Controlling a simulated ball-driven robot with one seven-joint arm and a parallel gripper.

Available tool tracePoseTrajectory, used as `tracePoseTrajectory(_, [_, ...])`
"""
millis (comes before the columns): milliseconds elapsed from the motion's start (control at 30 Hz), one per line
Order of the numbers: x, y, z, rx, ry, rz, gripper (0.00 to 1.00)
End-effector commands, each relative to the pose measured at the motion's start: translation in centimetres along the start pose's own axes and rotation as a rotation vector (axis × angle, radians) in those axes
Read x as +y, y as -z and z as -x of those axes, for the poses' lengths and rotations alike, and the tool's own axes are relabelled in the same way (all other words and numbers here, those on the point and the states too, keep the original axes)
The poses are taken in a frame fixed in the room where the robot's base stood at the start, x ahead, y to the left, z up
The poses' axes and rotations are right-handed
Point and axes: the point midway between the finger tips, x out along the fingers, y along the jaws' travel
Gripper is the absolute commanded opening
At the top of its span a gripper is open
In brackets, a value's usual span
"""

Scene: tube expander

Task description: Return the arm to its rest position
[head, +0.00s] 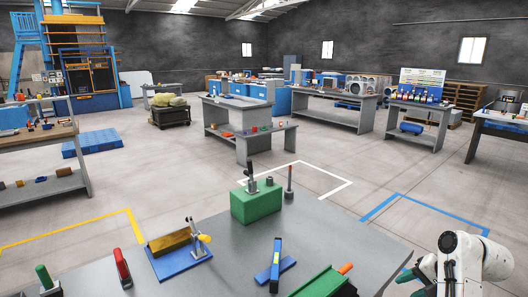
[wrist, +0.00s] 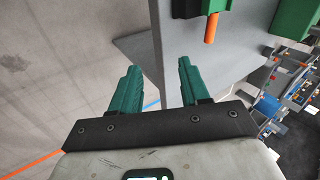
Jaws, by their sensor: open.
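My gripper (wrist: 157,92) shows in the wrist view with its two green fingers apart and nothing between them. It is over the edge of the grey workbench (wrist: 175,65), with floor under the left finger. In the head view my white arm (head: 470,262) stands at the lower right, beside the bench's right edge. An orange-tipped rod (wrist: 212,28) sticks out of a green part at the top of the wrist view, apart from the fingers.
On the workbench (head: 225,270) are a green block (head: 256,205) with a tool, a blue fixture (head: 180,262) with a brass-coloured block, a blue tool (head: 275,265), a red-handled tool (head: 122,268) and a green trough (head: 325,283). The floor beyond the bench is open.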

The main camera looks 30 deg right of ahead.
Motion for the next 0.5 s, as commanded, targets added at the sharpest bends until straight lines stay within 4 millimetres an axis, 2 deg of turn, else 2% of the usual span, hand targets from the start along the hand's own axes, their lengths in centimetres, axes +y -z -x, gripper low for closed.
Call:
tracePoseTrajectory(267, [0.3, -5.4, -3.1, -0.045, -0.066, 0.14, 0.46])
tracePoseTrajectory(367, [0.5, -8.1, -4.4, -0.067, -0.098, 0.216, 0.46])
tracePoseTrajectory(500, [1.3, -13.1, -6.3, -0.109, -0.15, 0.361, 0.46])
